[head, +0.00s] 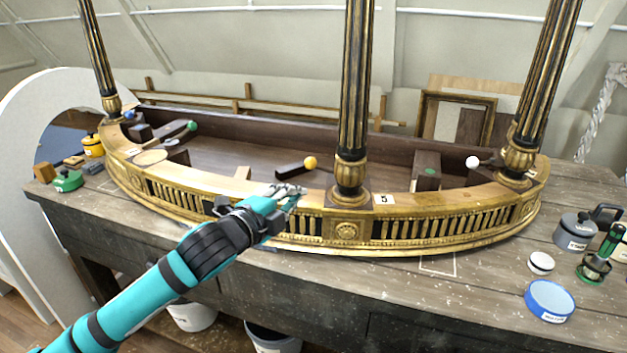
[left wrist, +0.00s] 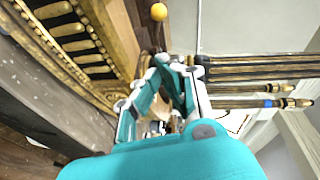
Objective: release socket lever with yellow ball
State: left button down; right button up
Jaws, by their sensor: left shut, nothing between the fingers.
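The yellow ball (head: 310,163) sits at the end of a dark lever block (head: 290,170) on the brown inner floor of the gilt console, left of the middle column. The yellow ball also shows in the left wrist view (left wrist: 158,12), beyond my fingertips. My left gripper (head: 298,191) is shut and empty over the gilt front rail, a little nearer than the ball and apart from it. In the left wrist view its fingers (left wrist: 178,62) are close together. My right gripper is not in view.
The black-and-gold middle column (head: 353,100) stands just right of the ball. A green-ball lever (head: 190,126) is at left and a white ball (head: 472,162) at right. The gilt front rail (head: 430,222) lies under my arm. Pots and a blue lid (head: 549,300) stand at right.

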pick_arm(q)
jog(key=shift+r, duration=0.3)
jog(key=shift+d, duration=0.1)
jog(key=p+x, duration=0.1)
jog(key=x, duration=0.9)
jog(key=shift+w+d+p, duration=0.1)
jog(key=shift+d+p, duration=0.05)
jog(key=shift+p, duration=0.2)
jog(key=w, duration=0.1)
jog(key=w+a, duration=0.1)
jog(key=w, duration=0.1)
jog(key=shift+a+f+p, duration=0.15)
jog(key=shift+f+p, duration=0.15)
jog(key=shift+p, duration=0.05)
jog(key=shift+w+a+f, duration=0.1)
jog(key=shift+w, duration=0.15)
jog(key=shift+a, duration=0.1)
